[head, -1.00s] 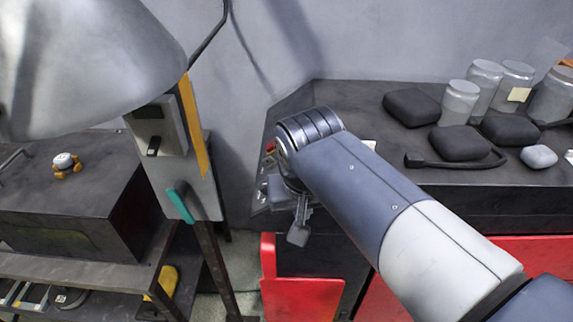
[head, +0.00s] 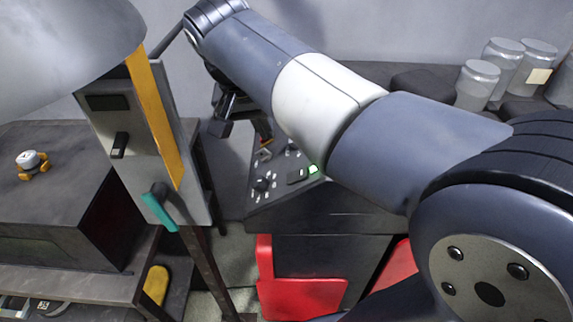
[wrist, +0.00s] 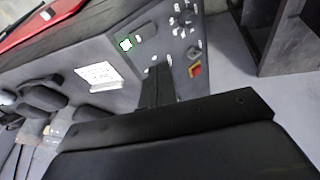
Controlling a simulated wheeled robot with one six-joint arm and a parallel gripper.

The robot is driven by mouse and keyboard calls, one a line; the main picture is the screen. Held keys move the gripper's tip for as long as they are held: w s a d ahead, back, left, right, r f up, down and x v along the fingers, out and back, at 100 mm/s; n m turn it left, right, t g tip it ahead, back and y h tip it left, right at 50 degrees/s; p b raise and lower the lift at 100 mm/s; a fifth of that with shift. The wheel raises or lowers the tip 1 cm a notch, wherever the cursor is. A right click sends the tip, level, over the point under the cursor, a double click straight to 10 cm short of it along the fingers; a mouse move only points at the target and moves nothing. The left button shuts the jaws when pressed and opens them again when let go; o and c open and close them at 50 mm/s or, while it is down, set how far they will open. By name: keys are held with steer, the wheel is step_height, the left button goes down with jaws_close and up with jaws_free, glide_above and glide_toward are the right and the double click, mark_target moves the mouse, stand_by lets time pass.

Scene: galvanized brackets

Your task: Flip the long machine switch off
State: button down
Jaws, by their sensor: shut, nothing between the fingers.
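A sloped grey control panel (head: 262,205) carries several small pale switches (head: 265,186) and a lit green button (head: 313,169). A grey upright box (head: 130,165) at left carries a black lever (head: 119,145) and a teal handle (head: 158,205). My gripper (head: 221,127) is shut and empty, above the panel's back left; its fingers (wrist: 158,82) hide part of the panel.
A pale lamp shade (head: 65,45) fills the upper left. Glass jars (head: 505,65) stand at the back right. A dark machine (head: 50,215) is at left and a red cabinet front (head: 305,285) below the panel. My arm crosses the bench.

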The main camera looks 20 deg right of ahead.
glide_toward(290, 176)
step_height(290, 176, down, 2)
steer(key=w, duration=0.2)
steer(key=f, duration=0.1)
steer(key=d+f+p, duration=0.1)
steer(key=f, duration=0.1)
steer(key=shift+s+d+f, duration=0.15)
steer(key=shift+d+f, duration=0.2)
steer(key=shift+f+h+b, duration=0.35)
steer(key=shift+f+h, duration=0.15)
steer(key=shift+f, duration=0.05)
steer(key=shift+s+r, duration=0.1)
steer(key=shift+r, duration=0.15)
steer(key=shift+p, duration=0.3)
steer(key=shift+r+p, duration=0.45)
steer(key=shift+r, duration=0.35)
